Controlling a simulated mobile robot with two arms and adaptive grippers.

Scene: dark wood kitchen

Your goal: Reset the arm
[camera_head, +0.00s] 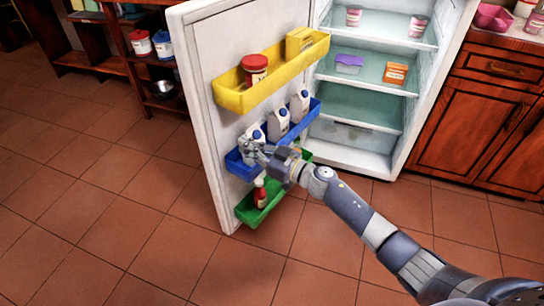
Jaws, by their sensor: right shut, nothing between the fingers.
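My right arm (345,202) reaches in from the lower right toward the open fridge door. My right gripper (262,151) is shut and empty, in front of the blue door shelf (238,166). It partly covers the nearest of several white cartons with blue caps on that shelf. I cannot tell whether it touches that carton (254,134). My left gripper is not in view.
The fridge door (203,50) stands wide open, with a yellow shelf (237,99) above and a green shelf (247,214) holding a red bottle (260,194) below. Cabinets (485,125) stand at right. The tiled floor at left is clear.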

